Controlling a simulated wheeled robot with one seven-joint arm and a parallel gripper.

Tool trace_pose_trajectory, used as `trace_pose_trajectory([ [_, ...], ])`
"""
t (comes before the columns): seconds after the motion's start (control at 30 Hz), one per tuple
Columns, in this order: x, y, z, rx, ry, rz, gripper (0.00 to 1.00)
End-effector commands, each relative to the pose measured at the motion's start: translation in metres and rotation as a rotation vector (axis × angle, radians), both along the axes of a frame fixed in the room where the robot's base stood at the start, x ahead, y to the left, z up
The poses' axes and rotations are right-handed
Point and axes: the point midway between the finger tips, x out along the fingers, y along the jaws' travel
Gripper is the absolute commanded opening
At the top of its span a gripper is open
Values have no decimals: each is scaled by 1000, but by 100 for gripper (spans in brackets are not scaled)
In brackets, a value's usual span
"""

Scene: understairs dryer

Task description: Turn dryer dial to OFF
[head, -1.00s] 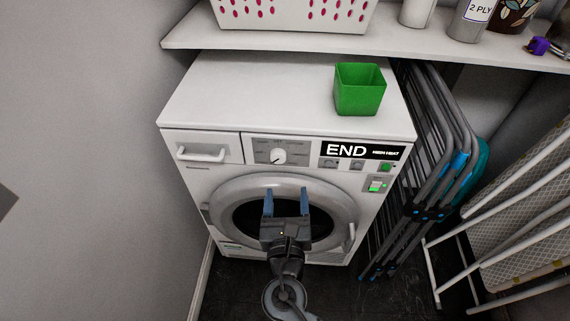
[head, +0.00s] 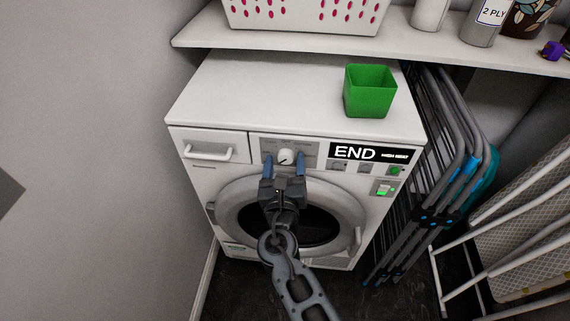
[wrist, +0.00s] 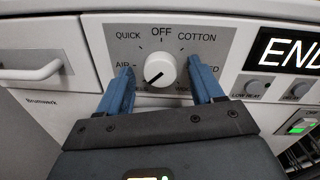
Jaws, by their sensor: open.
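The dryer dial (head: 285,156) is a round white knob on a grey panel; it also shows in the wrist view (wrist: 160,70). Its dark pointer line slants to the lower left, below the AIR label. OFF is printed straight above the knob, between QUICK and COTTON. My gripper (head: 285,161) is open, with one blue finger left and one right of the dial. In the wrist view a gap shows between each finger and the knob. The fingers and gripper body hide some lower labels.
The dryer (head: 300,92) display reads END (head: 355,152). A drawer with a white handle (head: 211,154) is left of the dial panel. A green bin (head: 369,92) stands on top. Folded racks (head: 440,170) lean at the right; a shelf (head: 320,45) hangs above.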

Motion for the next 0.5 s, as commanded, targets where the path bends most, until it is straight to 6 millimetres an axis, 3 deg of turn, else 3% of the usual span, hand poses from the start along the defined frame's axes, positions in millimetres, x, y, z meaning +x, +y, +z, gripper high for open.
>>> trace_pose_trajectory([
  [0.1,0,0,0,0,0,0,64],
  [0.5,0,0,0,0,0,0,26],
])
